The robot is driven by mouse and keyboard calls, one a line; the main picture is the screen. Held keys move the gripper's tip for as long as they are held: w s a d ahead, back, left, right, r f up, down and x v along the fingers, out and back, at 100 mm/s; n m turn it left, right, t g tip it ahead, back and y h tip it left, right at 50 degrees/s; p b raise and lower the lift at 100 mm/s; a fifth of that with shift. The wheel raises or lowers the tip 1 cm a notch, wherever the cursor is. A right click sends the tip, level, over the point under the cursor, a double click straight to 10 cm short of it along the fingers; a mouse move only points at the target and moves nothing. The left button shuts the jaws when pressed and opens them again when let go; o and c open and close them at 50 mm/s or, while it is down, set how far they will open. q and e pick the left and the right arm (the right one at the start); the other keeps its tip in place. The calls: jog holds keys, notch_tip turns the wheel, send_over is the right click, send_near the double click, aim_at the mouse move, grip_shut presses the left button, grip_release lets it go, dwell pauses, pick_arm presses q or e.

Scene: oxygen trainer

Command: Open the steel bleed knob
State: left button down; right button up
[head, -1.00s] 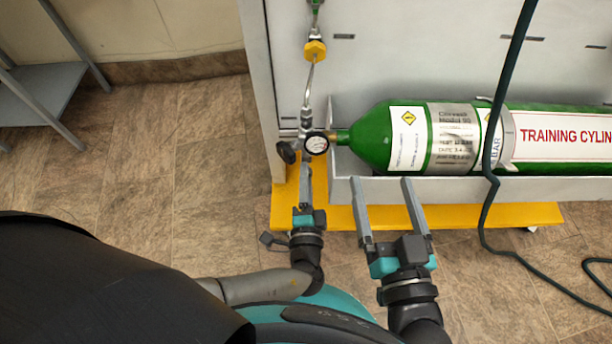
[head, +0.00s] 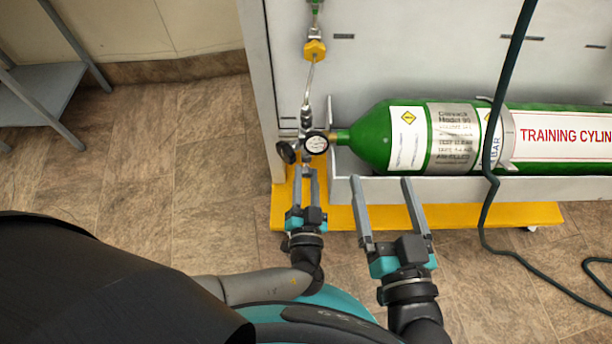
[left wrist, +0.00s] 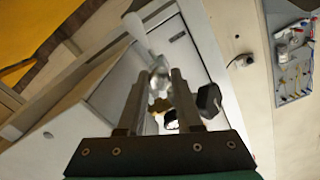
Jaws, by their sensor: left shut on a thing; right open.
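The steel bleed knob (left wrist: 159,80) shows as a shiny piece between my fingertips in the left wrist view. In the head view it is hardly visible, at the valve block under the round pressure gauge (head: 316,143). My left gripper (head: 305,172) reaches up from below, its two fingers side by side, shut on the knob. A black knob (head: 286,152) sits just left of the gauge; it also shows right of the fingers in the left wrist view (left wrist: 209,100). My right gripper (head: 385,185) is open and empty, in front of the tray below the green cylinder (head: 371,138).
The green cylinder lies in a grey tray (head: 480,190) on a yellow base (head: 470,216). A thin pipe (head: 309,84) rises from the valve to a yellow fitting (head: 315,50). A dark hose (head: 489,211) hangs at the right.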

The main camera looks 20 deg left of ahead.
pick_arm(q)
jog(key=shift+w+r+n, duration=0.1)
jog(key=shift+w+n, duration=0.05)
jog(key=shift+n, duration=0.95)
jog(key=c, duration=0.6)
grip_release()
